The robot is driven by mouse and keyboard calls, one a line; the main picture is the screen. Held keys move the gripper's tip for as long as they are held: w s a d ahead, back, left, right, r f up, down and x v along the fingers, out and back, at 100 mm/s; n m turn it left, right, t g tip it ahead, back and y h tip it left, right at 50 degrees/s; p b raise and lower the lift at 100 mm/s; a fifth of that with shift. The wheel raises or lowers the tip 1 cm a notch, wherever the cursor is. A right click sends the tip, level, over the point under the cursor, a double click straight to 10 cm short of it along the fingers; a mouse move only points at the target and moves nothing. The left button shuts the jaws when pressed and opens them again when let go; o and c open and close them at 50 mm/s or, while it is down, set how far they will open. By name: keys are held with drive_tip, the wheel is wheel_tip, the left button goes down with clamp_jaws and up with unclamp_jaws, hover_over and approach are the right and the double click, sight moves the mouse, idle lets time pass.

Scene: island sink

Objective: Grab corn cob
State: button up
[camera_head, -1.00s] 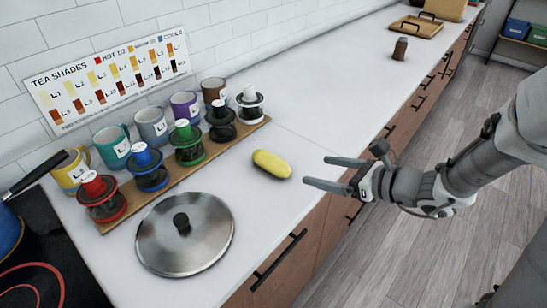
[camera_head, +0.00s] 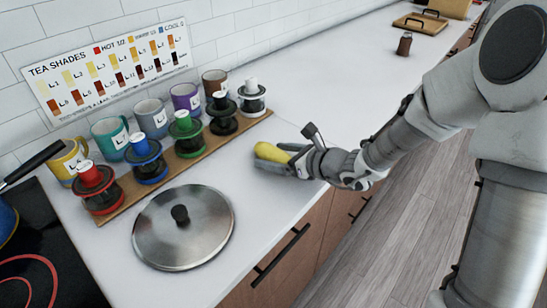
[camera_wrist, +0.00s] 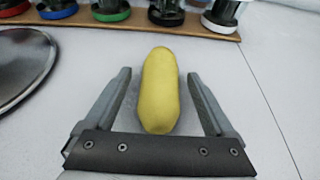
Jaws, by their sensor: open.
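The yellow corn cob (camera_head: 270,152) lies on the white counter, right of the lid and in front of the wooden board. In the wrist view the corn cob (camera_wrist: 160,90) points away from me, with its near end between the two fingers and its far end beyond the fingertips. My gripper (camera_head: 279,160) is open and low over the counter, with its fingers on either side of the cob. In the wrist view my gripper (camera_wrist: 159,74) shows a gap between each finger and the cob. Part of the cob is hidden by my gripper in the head view.
A metal pot lid (camera_head: 205,235) lies at the front left. A stove (camera_head: 50,265) is at the far left. The counter right of the board is clear up to a small brown jar (camera_head: 404,44).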

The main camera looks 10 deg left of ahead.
drive_tip(key=shift+w+a+f, duration=0.1)
drive_tip(key=shift+w+a, duration=0.05)
drive_tip(key=shift+a, duration=0.1)
clamp_jaws()
idle(0.3)
